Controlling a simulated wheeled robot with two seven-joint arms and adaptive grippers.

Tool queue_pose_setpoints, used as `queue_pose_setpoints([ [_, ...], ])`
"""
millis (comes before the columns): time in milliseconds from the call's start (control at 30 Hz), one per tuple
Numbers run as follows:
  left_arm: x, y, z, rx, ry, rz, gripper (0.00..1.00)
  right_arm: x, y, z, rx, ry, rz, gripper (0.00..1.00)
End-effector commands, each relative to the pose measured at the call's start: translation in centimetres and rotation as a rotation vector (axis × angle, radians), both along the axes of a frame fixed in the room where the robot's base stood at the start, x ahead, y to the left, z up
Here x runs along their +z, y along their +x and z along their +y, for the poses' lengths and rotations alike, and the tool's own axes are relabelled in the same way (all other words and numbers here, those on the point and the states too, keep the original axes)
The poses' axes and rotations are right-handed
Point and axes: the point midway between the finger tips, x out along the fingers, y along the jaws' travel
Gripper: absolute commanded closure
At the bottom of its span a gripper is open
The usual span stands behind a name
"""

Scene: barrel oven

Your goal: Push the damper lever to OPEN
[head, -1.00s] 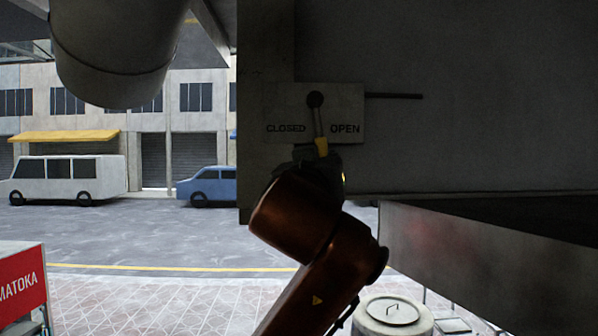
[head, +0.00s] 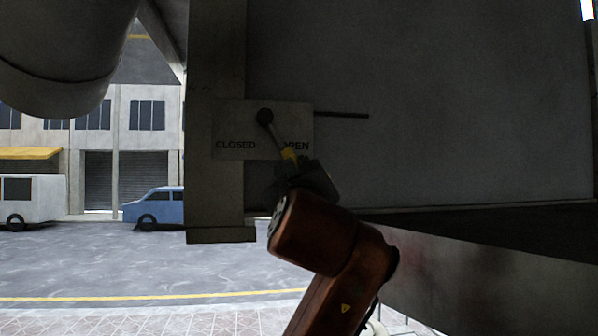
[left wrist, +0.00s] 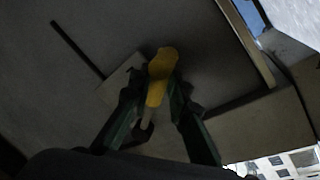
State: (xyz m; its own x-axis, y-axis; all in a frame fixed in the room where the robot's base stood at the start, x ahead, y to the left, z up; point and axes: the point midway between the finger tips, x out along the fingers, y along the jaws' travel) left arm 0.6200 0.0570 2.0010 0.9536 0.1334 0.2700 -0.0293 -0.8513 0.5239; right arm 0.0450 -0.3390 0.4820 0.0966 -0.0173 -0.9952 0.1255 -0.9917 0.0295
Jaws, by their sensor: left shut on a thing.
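The damper lever (head: 276,132) hangs from a dark round pivot on a plate (head: 233,130) lettered CLOSED at left and OPEN at right. It tilts down and to the right, its yellow handle (head: 289,154) beside the OPEN lettering and covering its first letter. My left gripper (head: 294,163) is shut on the yellow handle, with my arm reaching up from below. In the left wrist view the yellow handle (left wrist: 161,68) sits between the two green-dark fingers. The handle's lower end is hidden by the gripper in the head view. My right gripper is not in view.
A thin dark rod (head: 342,115) sticks out right of the plate along the dark oven wall (head: 430,110). A ledge (head: 470,270) runs below at the right. A large grey cylinder (head: 60,50) hangs at upper left. The street with a blue car (head: 155,208) lies beyond.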

Motion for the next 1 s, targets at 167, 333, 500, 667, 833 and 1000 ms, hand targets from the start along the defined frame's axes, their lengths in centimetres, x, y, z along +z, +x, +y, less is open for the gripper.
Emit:
queue_pose_setpoints([
  [167, 0.3, -0.2, -0.1, -0.003, -0.002, -0.008, 1.0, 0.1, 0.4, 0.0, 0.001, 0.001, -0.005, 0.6],
  [333, 0.3, -0.2, -0.1, -0.003, -0.002, -0.008, 0.77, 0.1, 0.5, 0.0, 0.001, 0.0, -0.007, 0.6],
  [500, 0.2, -0.1, 0.0, -0.002, -0.001, -0.006, 0.66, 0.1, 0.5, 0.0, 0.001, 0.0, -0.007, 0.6],
  [667, 0.2, -0.1, 0.0, -0.002, -0.001, -0.005, 0.66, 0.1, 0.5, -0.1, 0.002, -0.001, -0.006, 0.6],
  [833, 0.1, -0.5, -0.1, -0.003, 0.0, -0.005, 0.66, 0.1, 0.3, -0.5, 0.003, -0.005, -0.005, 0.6],
  [1000, -0.5, -2.7, -0.5, -0.005, -0.002, -0.007, 0.66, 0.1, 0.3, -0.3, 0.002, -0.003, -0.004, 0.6],
])
